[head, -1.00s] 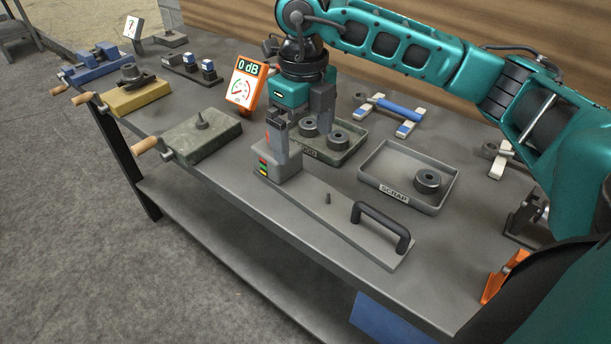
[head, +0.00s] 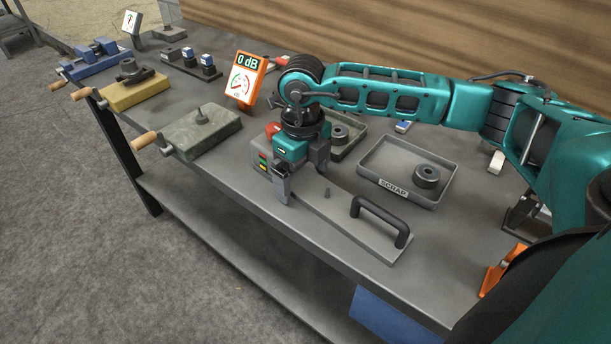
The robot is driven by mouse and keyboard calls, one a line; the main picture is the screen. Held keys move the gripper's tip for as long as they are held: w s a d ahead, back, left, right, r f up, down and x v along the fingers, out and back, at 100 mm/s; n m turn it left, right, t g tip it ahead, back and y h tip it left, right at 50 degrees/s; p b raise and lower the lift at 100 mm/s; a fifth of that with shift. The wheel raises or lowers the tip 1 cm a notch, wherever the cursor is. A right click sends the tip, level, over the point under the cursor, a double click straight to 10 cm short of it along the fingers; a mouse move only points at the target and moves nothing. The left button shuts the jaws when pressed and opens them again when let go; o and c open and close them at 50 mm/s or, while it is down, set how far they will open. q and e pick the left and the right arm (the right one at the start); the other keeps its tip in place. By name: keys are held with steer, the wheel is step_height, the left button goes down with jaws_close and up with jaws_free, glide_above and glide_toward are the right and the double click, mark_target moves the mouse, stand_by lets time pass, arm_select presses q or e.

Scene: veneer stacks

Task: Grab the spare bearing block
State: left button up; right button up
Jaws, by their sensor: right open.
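My right gripper (head: 301,172) is open over the left part of the fixture plate with the black handle (head: 380,222), near its small upright pin (head: 327,193). Nothing shows between its fingers. I cannot tell for sure which thing is the spare bearing block. Dark ring-shaped parts with a centre hole are in view: one ring (head: 427,177) lies in the tray marked SCRAP (head: 407,155), and another ring (head: 340,133) lies in a second tray (head: 351,149) behind my gripper, partly hidden by my arm. My left gripper is not in view.
An orange meter reading 0 dB (head: 244,80) stands behind my gripper. To the left are a grey-green block with a pin (head: 201,130), a yellow block (head: 134,90) and a blue vise (head: 92,60). The bench's front edge is close to the fixture plate.

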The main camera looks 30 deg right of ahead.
steer(key=shift+c, duration=0.4)
jaws_close()
steer(key=shift+w+r, duration=0.15)
steer(key=shift+r, duration=0.05)
stand_by(0.4)
